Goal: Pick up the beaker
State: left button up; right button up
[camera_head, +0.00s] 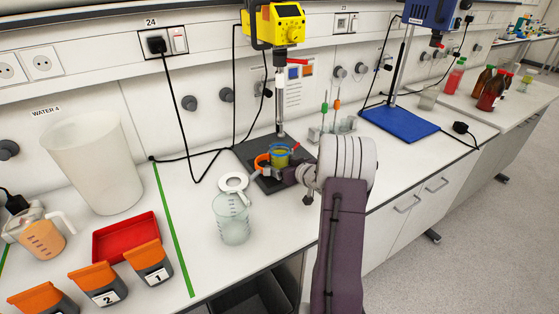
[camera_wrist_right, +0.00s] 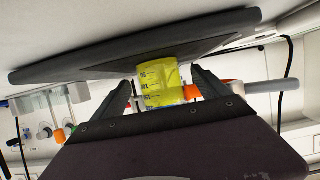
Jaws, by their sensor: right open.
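A small clear beaker (camera_head: 279,160) with yellow-green contents stands on the dark base plate (camera_head: 291,183) of the yellow overhead mixer (camera_head: 276,22). Blue and orange parts show around its rim and side. My right gripper (camera_head: 284,168) reaches it from the front right. In the right wrist view, the beaker (camera_wrist_right: 160,82) shows between the two open fingers of my right gripper (camera_wrist_right: 162,88), with an orange and white piece beside it. I cannot tell whether either finger touches it. A larger clear beaker (camera_head: 232,226) stands in front on the bench. My left gripper is not in view.
The mixer shaft (camera_head: 280,110) stands close above the small beaker. A small rack (camera_head: 330,130) is behind right, a blue plate (camera_head: 400,124) farther right. A red tray (camera_head: 125,236) and orange-lidded containers are at left.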

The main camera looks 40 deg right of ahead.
aim_at(280, 164)
jog(key=x, duration=0.3)
jog(key=shift+f, duration=0.15)
jog(key=shift+c, duration=0.6)
jog(key=c, duration=1.7)
jog(key=shift+s+r, duration=0.2)
jog(key=shift+r, duration=0.1)
jog(key=shift+s+r, duration=0.15)
jog(key=r+p+v, duration=0.1)
jog(key=p+v, duration=0.1)
jog(key=v, duration=1.3)
jog(key=shift+w+r, duration=0.3)
jog(key=shift+r, duration=0.15)
